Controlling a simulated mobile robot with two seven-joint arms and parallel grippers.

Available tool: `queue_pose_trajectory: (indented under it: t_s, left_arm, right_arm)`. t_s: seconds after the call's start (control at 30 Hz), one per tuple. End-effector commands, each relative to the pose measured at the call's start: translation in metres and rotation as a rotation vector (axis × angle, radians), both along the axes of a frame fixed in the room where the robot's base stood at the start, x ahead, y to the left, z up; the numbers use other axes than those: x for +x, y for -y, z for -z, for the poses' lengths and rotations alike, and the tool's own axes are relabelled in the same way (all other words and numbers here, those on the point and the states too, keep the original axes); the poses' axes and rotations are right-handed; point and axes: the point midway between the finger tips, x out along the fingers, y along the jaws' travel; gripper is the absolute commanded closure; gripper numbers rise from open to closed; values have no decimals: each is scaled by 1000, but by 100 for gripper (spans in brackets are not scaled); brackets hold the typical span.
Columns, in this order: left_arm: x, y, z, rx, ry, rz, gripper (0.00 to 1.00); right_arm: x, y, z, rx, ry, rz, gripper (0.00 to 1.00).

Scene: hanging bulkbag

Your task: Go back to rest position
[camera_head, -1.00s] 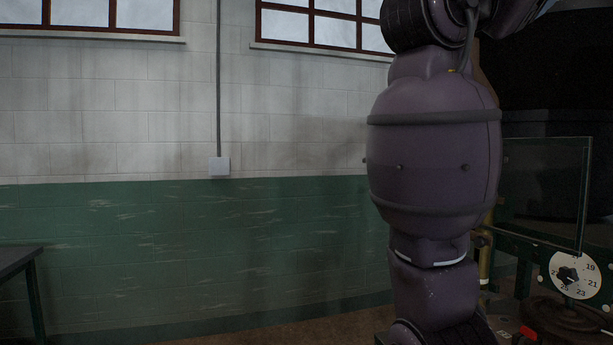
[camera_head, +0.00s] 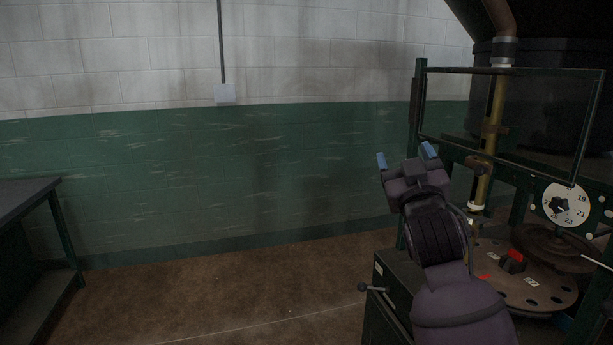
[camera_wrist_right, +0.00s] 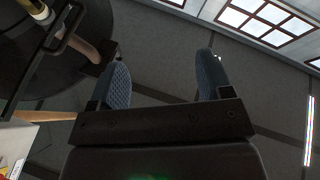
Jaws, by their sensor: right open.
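My right gripper (camera_head: 405,158) is raised in front of the green and white wall in the head view, with its fingers pointing up. Its two blue fingertips are well apart, and nothing is between them. In the right wrist view the gripper (camera_wrist_right: 165,82) is also open and empty, with windows and a dark surface beyond it. My left gripper is not in the head view.
A green-framed machine (camera_head: 418,110) stands on the right, with a round disc (camera_head: 530,290), a numbered dial (camera_head: 566,204) and a brass column (camera_head: 490,140). A dark table (camera_head: 28,195) is at the left. The brown floor (camera_head: 220,300) between them is clear.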

Motion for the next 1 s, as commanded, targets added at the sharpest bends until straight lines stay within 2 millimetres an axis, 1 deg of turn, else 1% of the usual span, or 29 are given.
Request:
queue_pose_trajectory:
  t_s: [0.03,0.07,0.1,0.17,0.2,0.27,0.3,0.37,0.4,0.47,0.5,0.57,0.6,0.67,0.7,0.77,0.8,0.87,0.9,0.97,1.0]
  left_arm:
    - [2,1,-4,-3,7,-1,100]
    - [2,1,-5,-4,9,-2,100]
    - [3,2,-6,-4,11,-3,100]
    - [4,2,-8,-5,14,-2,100]
    - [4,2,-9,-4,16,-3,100]
    - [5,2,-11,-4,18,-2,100]
    - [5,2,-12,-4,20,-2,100]
    - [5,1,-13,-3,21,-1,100]
    - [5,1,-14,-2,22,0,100]
    - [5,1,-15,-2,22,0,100]
    - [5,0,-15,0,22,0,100]
    - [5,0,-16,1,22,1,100]
    - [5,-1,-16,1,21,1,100]
    - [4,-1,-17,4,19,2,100]
    - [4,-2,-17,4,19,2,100]
    - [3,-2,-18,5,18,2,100]
    - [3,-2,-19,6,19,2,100]
    - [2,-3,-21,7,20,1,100]
    - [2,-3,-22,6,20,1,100]
    - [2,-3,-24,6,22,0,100]
    - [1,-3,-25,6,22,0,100]
  right_arm:
    - [-4,3,23,-5,-34,-14,28]
    - [-6,3,36,-7,-52,-26,28]
    - [-9,5,54,-6,-77,-40,28]
    - [-16,7,80,-5,-115,-58,28]
    - [-21,9,98,-1,-140,-71,28]
    - [-29,12,124,6,-180,-85,28]
    - [-35,14,141,12,-207,-95,28]
    - [-46,18,167,25,-248,-107,28]
    - [-54,21,183,34,-276,-114,28]
    - [-66,24,208,50,-318,-122,28]
    - [-75,27,224,63,-349,-128,28]
    - [-90,32,248,82,-394,-132,28]
    - [-100,35,264,96,-425,-133,28]
    - [-117,39,287,116,-473,-134,28]
    - [-129,42,302,127,-506,-131,28]
    - [-147,47,325,143,-558,-125,28]
    - [-160,51,339,154,-592,-120,28]
    - [-181,56,360,166,-644,-109,28]
    - [-195,59,374,172,-677,-100,28]
    - [-218,65,393,180,-728,-84,28]
    - [-233,68,406,183,-762,-74,28]
